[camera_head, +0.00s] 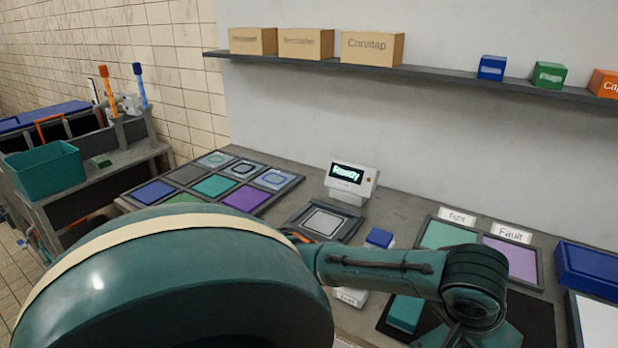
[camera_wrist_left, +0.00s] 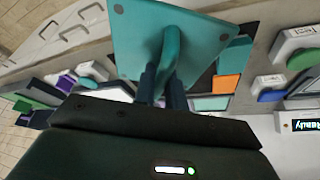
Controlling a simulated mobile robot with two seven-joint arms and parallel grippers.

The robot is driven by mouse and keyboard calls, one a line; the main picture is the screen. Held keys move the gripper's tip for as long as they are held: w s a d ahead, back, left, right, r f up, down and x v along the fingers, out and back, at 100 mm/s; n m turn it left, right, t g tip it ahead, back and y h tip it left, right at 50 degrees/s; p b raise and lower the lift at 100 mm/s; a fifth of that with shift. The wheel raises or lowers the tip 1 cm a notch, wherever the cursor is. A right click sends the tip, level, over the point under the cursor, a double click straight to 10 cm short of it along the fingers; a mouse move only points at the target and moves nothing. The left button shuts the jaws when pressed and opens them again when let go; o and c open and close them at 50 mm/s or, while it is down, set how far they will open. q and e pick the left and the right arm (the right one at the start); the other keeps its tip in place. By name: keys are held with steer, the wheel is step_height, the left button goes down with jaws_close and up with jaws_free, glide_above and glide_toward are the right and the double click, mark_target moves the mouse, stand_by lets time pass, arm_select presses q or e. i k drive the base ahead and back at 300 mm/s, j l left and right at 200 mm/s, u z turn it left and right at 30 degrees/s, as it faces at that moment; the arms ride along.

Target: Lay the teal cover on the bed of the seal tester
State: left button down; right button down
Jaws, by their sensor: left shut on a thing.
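The teal cover (camera_wrist_left: 152,38) is a flat square plate with a raised teal handle (camera_wrist_left: 171,53). My left gripper (camera_wrist_left: 163,78) is shut on that handle in the left wrist view. In the head view my left arm hides the gripper, and I cannot make out the held cover there. The seal tester (camera_head: 350,182) stands on the bench with a lit display, which also shows in the left wrist view (camera_wrist_left: 304,127). In front of it lies a grey square bed (camera_head: 322,221) with a pale ring outline and nothing on it. My right gripper is in neither view.
A dark tray (camera_head: 243,160) of coloured squares lies left of the tester. A blue block (camera_head: 380,238) stands right of the bed. Further right are a light green and a lilac panel (camera_head: 512,258), and a blue box (camera_head: 588,270). A shelf (camera_head: 440,76) with boxes runs above.

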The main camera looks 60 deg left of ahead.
mark_target(322, 225)
steer(key=k+j, duration=0.2)
steer(key=j, duration=0.15)
steer(key=k+j, duration=0.25)
steer(key=j, duration=0.6)
steer(key=i+j, duration=0.15)
steer(key=j, duration=0.7)
steer(key=i, duration=0.05)
